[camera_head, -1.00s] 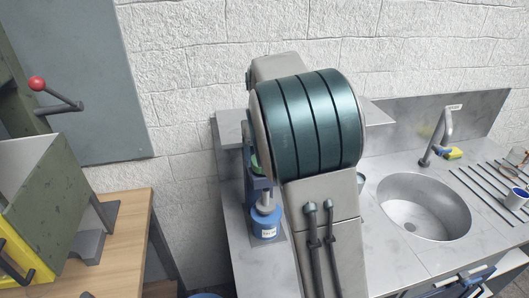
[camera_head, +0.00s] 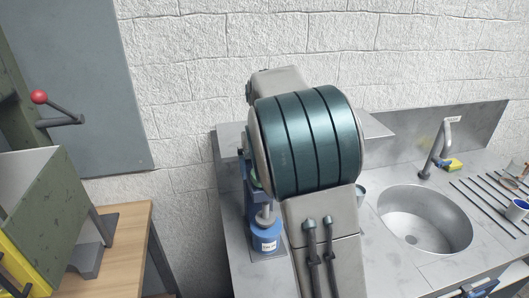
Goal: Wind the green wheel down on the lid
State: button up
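A blue device with an upright column (camera_head: 250,190) stands on the steel counter, left of my arm. A sliver of green, which may be the green wheel (camera_head: 256,181), shows at the edge of my arm; the rest is hidden behind my arm. Below it a grey shaft goes down to a blue round body (camera_head: 265,237) with a white label. I cannot make out the lid for certain. My arm's large dark teal joint fills the middle of the view, and my gripper is hidden behind it or out of view.
The steel counter (camera_head: 399,262) holds a round sink (camera_head: 425,215) with a tap (camera_head: 436,150), a yellow and blue sponge (camera_head: 453,164) and a blue cup (camera_head: 515,209). At left is a wooden bench (camera_head: 122,262) with a green machine (camera_head: 50,205) and a red-knobbed lever (camera_head: 40,97).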

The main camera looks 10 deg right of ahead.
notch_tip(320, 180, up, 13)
jog(key=b, duration=0.1)
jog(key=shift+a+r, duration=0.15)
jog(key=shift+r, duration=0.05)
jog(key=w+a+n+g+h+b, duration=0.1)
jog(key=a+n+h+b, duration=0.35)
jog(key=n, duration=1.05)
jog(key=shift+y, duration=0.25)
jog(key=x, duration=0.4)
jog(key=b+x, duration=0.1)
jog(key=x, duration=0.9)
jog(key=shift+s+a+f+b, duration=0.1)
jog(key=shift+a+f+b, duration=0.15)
jog(key=shift+b, duration=0.1)
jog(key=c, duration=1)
